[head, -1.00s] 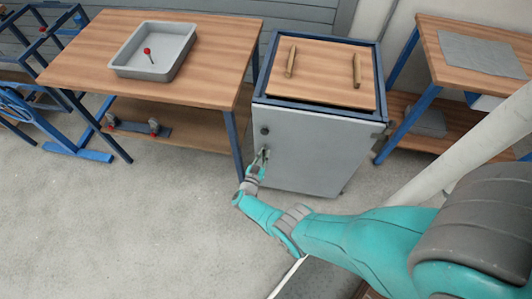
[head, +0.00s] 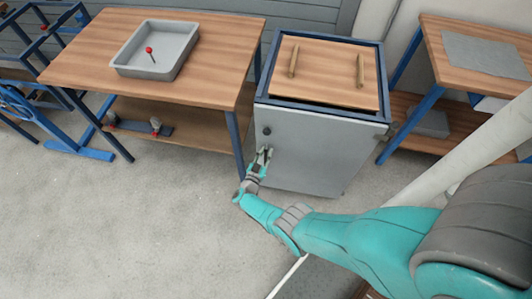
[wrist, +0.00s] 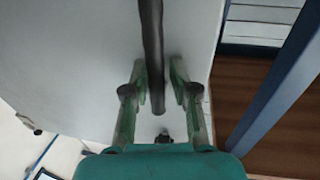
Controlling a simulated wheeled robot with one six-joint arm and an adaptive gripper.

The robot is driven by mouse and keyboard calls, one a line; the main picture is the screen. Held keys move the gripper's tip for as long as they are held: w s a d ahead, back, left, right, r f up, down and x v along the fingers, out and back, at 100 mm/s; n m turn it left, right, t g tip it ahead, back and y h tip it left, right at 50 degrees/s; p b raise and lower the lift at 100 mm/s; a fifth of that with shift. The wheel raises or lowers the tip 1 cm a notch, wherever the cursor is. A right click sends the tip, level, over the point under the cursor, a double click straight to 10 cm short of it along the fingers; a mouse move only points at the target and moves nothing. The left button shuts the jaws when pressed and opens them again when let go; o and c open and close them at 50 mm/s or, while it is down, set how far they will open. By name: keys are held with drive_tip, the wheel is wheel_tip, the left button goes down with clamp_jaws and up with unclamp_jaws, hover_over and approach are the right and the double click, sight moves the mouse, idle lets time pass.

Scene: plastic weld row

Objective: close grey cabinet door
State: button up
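The grey cabinet (head: 312,150) stands in the middle of the head view, with its grey door (head: 310,165) facing me. The door looks flush with the cabinet front, and I see no clear gap along its top edge. My gripper (head: 263,152) is at the left side of the door. In the wrist view, a dark bar handle (wrist: 152,50) lies between my two fingers (wrist: 154,85). The fingers stand apart, with a visible gap on each side of the handle. The door surface (wrist: 75,45) also shows behind them.
A wooden table (head: 215,45) with a grey tray (head: 130,68) stands left of the cabinet. Its blue leg (head: 235,142) is close to the door's left edge. Another bench (head: 465,30) stands at the right. Open floor (head: 140,220) lies in front on the left.

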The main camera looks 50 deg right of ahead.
drive_tip(key=v, duration=1.1)
drive_tip(key=shift+a, duration=0.35)
drive_tip(key=shift+s, duration=0.15)
drive_tip(key=s+a+r+n+t+y, duration=0.35)
drive_tip(key=s+r+t+y, duration=0.2)
drive_tip(key=s, duration=0.25)
drive_tip(key=s+a+r+n+t+y, duration=0.2)
drive_tip(key=s+r+n+t+y, duration=0.3)
drive_tip(key=s, duration=0.4)
drive_tip(key=s+a+r+n+y, duration=0.1)
drive_tip(key=s+a+r+y, duration=0.1)
drive_tip(key=s+r, duration=0.3)
drive_tip(key=s+a+r+n+g+y, duration=0.1)
drive_tip(key=s+r, duration=0.4)
drive_tip(key=r, duration=0.6)
drive_tip(key=s+a+r+n+g+y, duration=0.1)
drive_tip(key=s+a+r+n+y, duration=0.2)
drive_tip(key=s+a+r, duration=0.2)
wheel_tip(320, 180, up, 4)
drive_tip(key=shift+s+f, duration=0.2)
drive_tip(key=shift+n, duration=0.25)
